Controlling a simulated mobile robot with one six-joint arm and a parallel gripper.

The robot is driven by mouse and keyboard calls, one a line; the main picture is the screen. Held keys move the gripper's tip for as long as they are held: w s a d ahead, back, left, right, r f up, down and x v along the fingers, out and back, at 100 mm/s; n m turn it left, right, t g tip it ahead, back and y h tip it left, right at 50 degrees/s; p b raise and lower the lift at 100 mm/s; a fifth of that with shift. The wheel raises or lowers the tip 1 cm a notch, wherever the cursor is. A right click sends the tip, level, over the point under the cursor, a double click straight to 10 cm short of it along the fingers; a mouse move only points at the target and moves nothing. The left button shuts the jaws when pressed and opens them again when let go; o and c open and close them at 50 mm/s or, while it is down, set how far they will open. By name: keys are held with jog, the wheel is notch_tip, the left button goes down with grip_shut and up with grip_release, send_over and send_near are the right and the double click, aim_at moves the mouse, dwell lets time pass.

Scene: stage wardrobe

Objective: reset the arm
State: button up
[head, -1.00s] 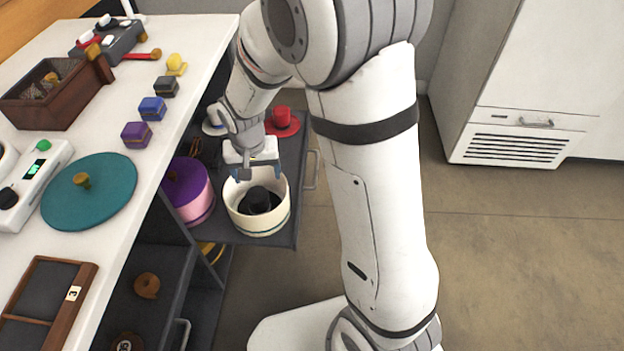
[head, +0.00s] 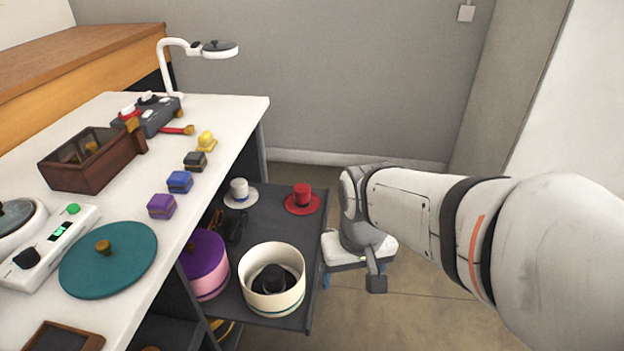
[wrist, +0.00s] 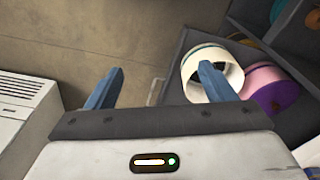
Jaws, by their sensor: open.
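My gripper (head: 346,276) is beside the right edge of the open drawer, over the floor, in the head view. In the wrist view my gripper (wrist: 160,88) shows two blue fingers spread wide with nothing between them. My white arm reaches in from the right of the head view. A cream round box (head: 258,297) stands open in the drawer with a black hat (head: 273,283) inside. The box also shows in the wrist view (wrist: 195,92), partly behind one finger.
The pulled-out drawer (head: 290,231) also holds a pink box with a purple lid (head: 205,252), a white hat (head: 239,190) and a red hat (head: 302,196). The counter (head: 219,112) carries a teal lid (head: 120,262), small blocks and a wooden box (head: 92,174). Floor (head: 420,318) right of the drawer is clear.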

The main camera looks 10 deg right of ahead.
notch_tip(320, 180, up, 30)
jog(key=t+p, duration=0.1)
jog(key=p, duration=2.6)
jog(key=shift+s+r, duration=0.2)
jog(key=shift+s, duration=0.05)
